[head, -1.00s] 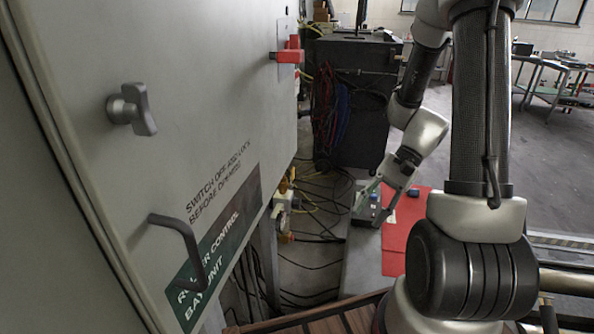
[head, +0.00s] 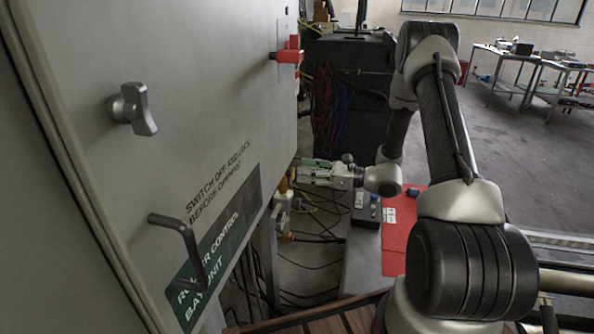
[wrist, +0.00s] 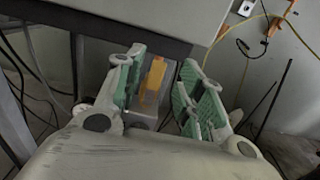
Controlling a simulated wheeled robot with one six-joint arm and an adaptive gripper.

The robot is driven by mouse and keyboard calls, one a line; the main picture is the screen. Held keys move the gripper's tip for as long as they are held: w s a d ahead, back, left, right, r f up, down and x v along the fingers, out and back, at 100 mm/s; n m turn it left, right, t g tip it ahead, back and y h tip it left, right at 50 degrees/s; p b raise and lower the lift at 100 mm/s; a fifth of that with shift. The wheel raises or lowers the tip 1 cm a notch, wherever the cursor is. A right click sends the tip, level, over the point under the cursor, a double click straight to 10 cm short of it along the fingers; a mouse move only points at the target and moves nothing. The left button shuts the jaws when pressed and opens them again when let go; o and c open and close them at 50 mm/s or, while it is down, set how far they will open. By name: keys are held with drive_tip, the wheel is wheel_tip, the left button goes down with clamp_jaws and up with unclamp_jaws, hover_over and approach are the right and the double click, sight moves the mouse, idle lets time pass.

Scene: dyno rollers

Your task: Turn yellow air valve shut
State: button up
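The yellow valve handle (wrist: 154,76) shows in the wrist view between the two green-padded fingers of my gripper (wrist: 160,88). The fingers stand apart, with a gap on each side of the handle. In the head view my gripper (head: 303,172) points left at the cabinet's lower right edge. There the yellow valve (head: 282,187) is partly hidden behind the cabinet edge. Whether the fingertips reach past the handle cannot be told.
The grey control cabinet (head: 215,75) fills the left, with a bent door handle (head: 185,245) and a red switch (head: 288,55) standing out. Cables (head: 310,262) run over the floor below. A small box with buttons (head: 366,208) sits beside a red mat (head: 398,235).

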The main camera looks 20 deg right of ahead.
drive_tip(key=shift+x, duration=1.7)
drive_tip(key=shift+a, duration=0.1)
clamp_jaws()
